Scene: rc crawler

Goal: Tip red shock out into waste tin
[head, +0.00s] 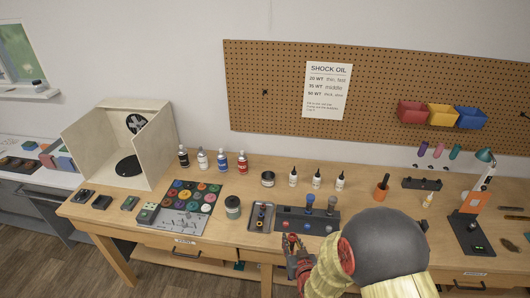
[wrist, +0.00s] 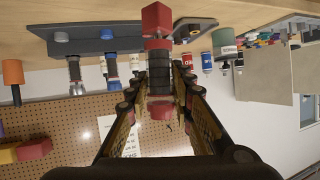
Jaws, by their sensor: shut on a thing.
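The red shock (wrist: 158,65) has a dark ringed body with red parts at both ends. My gripper (wrist: 160,88) is shut on it, one finger on each side. In the head view my gripper (head: 291,246) is at the bench's front edge, in front of the shock stand (head: 322,222), and a bit of red shows between its fingers. An open metal tin (head: 268,179), which looks like the waste tin, stands farther back and to the left, apart from the shock. Whether the shock's mouth is open, or holds oil, cannot be seen.
Two other shocks, one blue-topped (head: 310,200), stand in the stand. A small tray (head: 261,216) and a lidded jar (head: 232,207) are left of my gripper. Several bottles (head: 293,178) stand behind.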

